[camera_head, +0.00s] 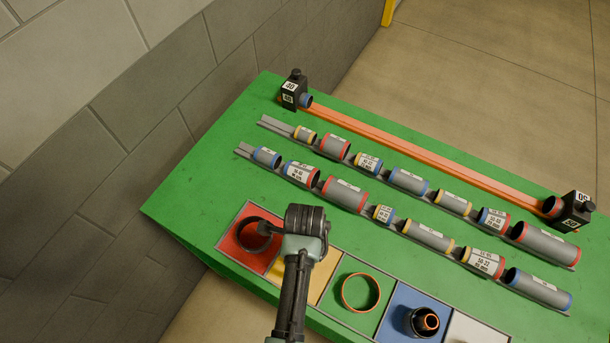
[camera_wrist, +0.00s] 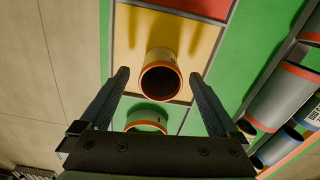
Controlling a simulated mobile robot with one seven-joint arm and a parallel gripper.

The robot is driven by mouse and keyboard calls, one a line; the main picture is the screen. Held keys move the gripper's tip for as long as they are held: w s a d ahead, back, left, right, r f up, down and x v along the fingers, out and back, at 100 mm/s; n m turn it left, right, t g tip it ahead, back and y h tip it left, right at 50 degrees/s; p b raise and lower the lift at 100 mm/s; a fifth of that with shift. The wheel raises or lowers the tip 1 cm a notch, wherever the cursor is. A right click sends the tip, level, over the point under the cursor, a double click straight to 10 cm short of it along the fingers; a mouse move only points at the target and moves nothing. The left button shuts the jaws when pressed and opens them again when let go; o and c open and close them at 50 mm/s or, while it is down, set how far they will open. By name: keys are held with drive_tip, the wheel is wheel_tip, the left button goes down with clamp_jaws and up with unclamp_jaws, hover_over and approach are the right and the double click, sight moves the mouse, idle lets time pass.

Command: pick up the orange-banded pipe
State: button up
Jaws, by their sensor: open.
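In the wrist view my gripper (camera_wrist: 159,75) is open, with one finger on each side of an upright orange-banded pipe (camera_wrist: 161,66). That pipe stands in the yellow compartment (camera_wrist: 203,45), with its open end facing the camera. I cannot tell whether the fingertips are level with its rim. A second orange-rimmed pipe (camera_wrist: 147,107) stands in the green compartment. It also shows in the head view (camera_head: 344,291). In the head view my gripper (camera_head: 268,229) is over the tray, and my arm hides most of the yellow compartment.
The red compartment (camera_head: 244,258) holds a dark ring-shaped pipe end, and the blue one a black orange-rimmed piece (camera_head: 423,322). Two racks of banded pipes (camera_head: 408,180) and an orange rail (camera_head: 430,155) lie behind on the green table (camera_head: 200,190). A block wall (camera_head: 130,130) stands left.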

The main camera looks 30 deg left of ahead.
drive_tip(key=shift+f, duration=0.25)
clamp_jaws()
idle(0.3)
drive_tip(key=shift+r, duration=0.1)
wheel_tip(320, 180, up, 10)
drive_tip(key=b, duration=0.1)
drive_tip(key=shift+b, duration=0.3)
